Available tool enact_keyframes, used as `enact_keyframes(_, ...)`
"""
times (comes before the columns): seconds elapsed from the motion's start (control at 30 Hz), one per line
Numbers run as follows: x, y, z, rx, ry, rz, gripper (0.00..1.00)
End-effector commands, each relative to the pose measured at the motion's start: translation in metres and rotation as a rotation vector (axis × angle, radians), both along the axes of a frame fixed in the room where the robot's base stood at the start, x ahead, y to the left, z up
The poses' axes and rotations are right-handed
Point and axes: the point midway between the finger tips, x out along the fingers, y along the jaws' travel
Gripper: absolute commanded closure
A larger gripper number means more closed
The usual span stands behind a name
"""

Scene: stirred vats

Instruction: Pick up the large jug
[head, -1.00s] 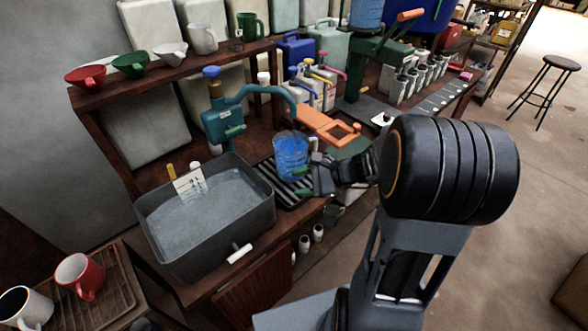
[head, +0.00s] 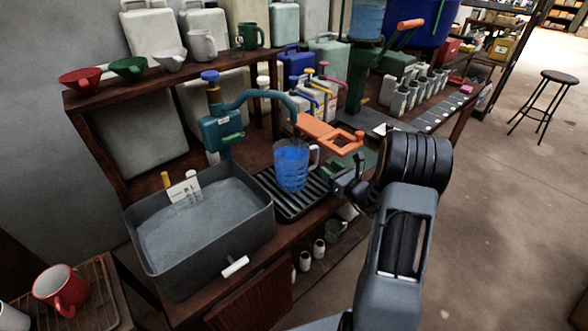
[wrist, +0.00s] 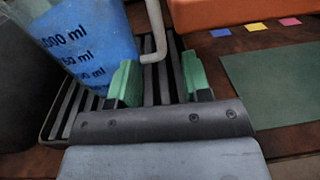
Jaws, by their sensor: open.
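The large jug (head: 290,168) is clear with blue contents and stands upright on a black slatted tray (head: 262,178). Its pale handle (head: 315,157) is on the right side, toward my gripper. In the wrist view the jug (wrist: 85,40) is at upper left with dark volume markings, and its handle (wrist: 155,28) hangs at top centre. My gripper (head: 343,176) is open and empty, just right of the jug. In the wrist view its green fingertips (wrist: 160,82) are spread, with the handle's lower end a little beyond them, between them in the picture.
A grey basin (head: 262,222) stands left of the tray. A teal pump (head: 222,130) with a curved spout rises behind the jug. An orange bracket (head: 325,133) is close behind on the right. Mugs and funnels line the shelf above. Open floor lies right.

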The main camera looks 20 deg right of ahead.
Motion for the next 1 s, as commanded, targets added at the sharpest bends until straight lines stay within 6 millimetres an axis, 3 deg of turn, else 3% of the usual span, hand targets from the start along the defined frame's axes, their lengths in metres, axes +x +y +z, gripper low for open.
enact_keyframes(0.23,0.013,0.006,0.0,0.0,0.0,0.002,0.56)
enact_keyframes(0.6,0.053,0.021,0.002,-0.001,-0.001,0.002,0.56)
enact_keyframes(0.9,0.056,0.022,0.002,0.0,0.0,0.001,0.56)
enact_keyframes(1.0,0.056,0.022,0.002,0.0,0.0,0.001,0.65)
